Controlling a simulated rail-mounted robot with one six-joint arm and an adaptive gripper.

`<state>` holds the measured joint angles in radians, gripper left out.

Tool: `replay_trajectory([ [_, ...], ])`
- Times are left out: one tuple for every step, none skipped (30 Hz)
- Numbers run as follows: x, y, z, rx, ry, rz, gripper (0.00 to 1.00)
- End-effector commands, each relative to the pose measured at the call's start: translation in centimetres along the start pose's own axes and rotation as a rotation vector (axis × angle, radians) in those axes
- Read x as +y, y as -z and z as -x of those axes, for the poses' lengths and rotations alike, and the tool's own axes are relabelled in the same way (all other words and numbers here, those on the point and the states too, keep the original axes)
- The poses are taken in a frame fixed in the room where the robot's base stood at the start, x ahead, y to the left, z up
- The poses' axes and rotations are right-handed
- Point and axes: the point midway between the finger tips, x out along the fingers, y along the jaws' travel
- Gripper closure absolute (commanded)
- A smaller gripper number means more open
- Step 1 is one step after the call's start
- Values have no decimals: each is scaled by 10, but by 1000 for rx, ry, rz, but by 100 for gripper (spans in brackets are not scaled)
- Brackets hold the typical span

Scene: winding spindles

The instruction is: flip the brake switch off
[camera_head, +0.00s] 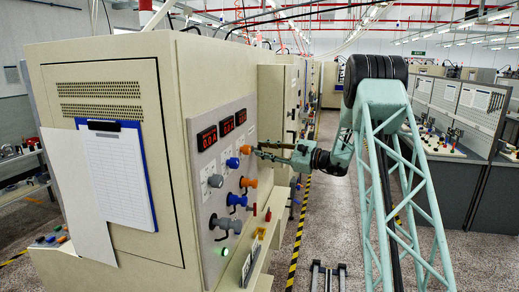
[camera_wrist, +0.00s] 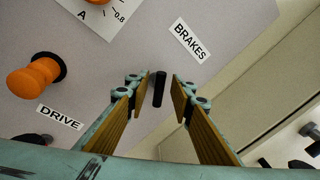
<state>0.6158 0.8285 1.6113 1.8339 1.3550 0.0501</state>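The brake switch (camera_wrist: 158,90) is a small black lever on the grey panel, beside the BRAKES label (camera_wrist: 190,39) in the wrist view. My gripper (camera_wrist: 161,79) is open, with one finger on each side of the lever and a visible gap to both. Whether the fingertips touch the panel I cannot tell. In the head view my gripper (camera_head: 262,152) reaches from the right to the upper part of the panel (camera_head: 205,165). I cannot make out the brake switch there.
An orange knob (camera_wrist: 34,76) sticks out left of my gripper, near the DRIVE label (camera_wrist: 60,117). In the head view, blue knobs (camera_head: 234,199) and red displays (camera_head: 207,137) are on the same panel. The aisle (camera_head: 322,215) to the right is open.

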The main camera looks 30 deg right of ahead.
Motion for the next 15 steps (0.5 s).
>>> replay_trajectory([
  [0,0,-5,0,0,0,78],
  [0,0,-7,0,0,0,78],
  [0,0,-9,0,0,0,78],
  [0,0,-11,1,0,0,78],
  [0,0,-12,1,0,0,78],
  [0,0,-14,1,0,0,78],
  [0,0,-15,1,0,-1,78],
  [0,0,-16,1,0,-1,78],
  [0,0,-16,1,0,-1,78],
  [0,0,-17,1,0,-1,78],
  [0,0,-17,1,0,-1,78],
  [0,1,-17,1,0,-1,78],
  [0,1,-17,1,0,-1,78],
  [0,1,-17,1,0,-1,78],
  [0,1,-17,1,0,-1,78],
])
